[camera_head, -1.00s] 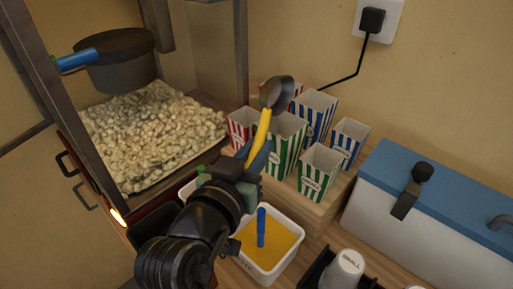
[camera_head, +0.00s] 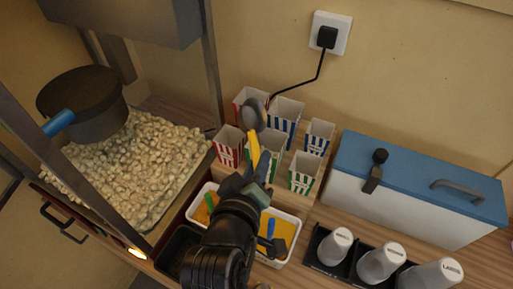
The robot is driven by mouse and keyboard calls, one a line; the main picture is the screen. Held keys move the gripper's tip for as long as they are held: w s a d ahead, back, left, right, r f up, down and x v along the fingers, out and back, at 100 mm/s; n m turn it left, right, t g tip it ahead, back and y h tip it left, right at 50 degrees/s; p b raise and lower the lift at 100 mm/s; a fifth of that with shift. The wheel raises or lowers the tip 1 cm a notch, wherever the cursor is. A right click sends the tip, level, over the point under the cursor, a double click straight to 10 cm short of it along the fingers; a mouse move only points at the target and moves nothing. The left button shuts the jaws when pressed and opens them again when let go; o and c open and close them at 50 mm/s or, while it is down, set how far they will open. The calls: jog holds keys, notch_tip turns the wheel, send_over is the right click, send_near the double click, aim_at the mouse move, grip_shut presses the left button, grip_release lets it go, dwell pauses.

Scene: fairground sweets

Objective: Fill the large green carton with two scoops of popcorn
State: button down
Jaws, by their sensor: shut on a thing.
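My gripper (camera_head: 252,182) is shut on the yellow handle (camera_head: 255,150) of a scoop. The scoop's dark metal bowl (camera_head: 253,116) points up and away from me, above the cartons; I cannot make out any popcorn in it. The large green-striped carton (camera_head: 274,142) stands upright just behind and right of the handle, partly hidden by the scoop and gripper; its contents are unclear. A smaller green carton (camera_head: 303,172) stands to its right. Loose popcorn (camera_head: 135,165) lies heaped in the popper at the left.
Red cartons (camera_head: 229,147) and blue cartons (camera_head: 285,114) crowd around the large green one. A dark kettle (camera_head: 85,105) hangs over the popcorn. White tubs (camera_head: 291,235) with orange contents sit below my gripper. A blue-lidded cooler (camera_head: 420,185) and cups (camera_head: 380,262) stand right.

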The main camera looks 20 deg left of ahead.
aim_at(253, 153)
notch_tip(253, 153, up, 2)
jog(key=n+h+p, duration=0.2)
jog(key=n+p, duration=0.1)
jog(key=shift+a, duration=0.15)
jog(key=shift+a+r+n+h+p, duration=0.35)
jog(key=shift+r+n+h+p, duration=0.15)
jog(key=shift+n+h+p, duration=0.45)
jog(key=r+p, duration=0.3)
jog(key=shift+d+r+n+p, duration=0.2)
jog(key=shift+r+n+p, duration=0.1)
jog(key=shift+n, duration=0.05)
